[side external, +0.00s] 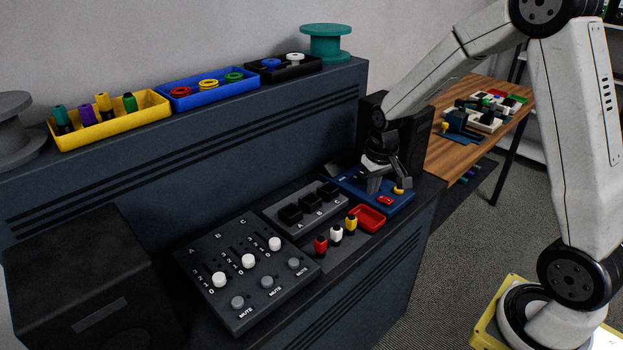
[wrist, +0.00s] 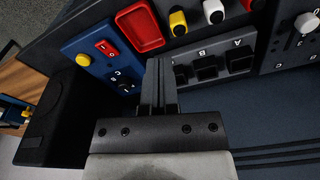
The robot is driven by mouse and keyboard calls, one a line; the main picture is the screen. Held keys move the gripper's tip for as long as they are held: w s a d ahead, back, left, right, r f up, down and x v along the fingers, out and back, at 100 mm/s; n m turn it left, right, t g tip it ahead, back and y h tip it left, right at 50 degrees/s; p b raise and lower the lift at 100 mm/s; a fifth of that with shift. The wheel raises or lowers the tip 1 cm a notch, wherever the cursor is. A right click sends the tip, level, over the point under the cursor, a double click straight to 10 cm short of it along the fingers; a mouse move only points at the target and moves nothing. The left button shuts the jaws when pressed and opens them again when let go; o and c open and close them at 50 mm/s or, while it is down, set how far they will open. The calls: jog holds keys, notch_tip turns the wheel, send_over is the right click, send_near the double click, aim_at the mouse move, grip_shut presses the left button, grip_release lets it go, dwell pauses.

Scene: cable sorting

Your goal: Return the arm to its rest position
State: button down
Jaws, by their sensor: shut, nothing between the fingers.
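My gripper (side external: 381,186) is low over the blue control panel (side external: 407,205) at the right end of the dark console. In the wrist view my gripper (wrist: 160,68) has its fingers together with nothing between them. The fingertips lie beside the blue panel's knob and the sockets in that view. Whether they touch the panel I cannot tell. My arm reaches down to the console from the upper right.
Red, white and yellow plugs (side external: 336,234) stand beside a red tray (side external: 368,219). A socket block (side external: 303,209) and a slider panel (side external: 248,270) lie to the left. A raised ledge behind holds bins and spools. A wooden table (side external: 455,155) stands at the right.

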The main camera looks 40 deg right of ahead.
jog(key=s+a+r+n+t, duration=0.1)
jog(key=s+a+n, duration=0.2)
jog(key=s+a, duration=0.7)
jog(key=shift+s+a, duration=0.3)
jog(key=shift+s, duration=0.8)
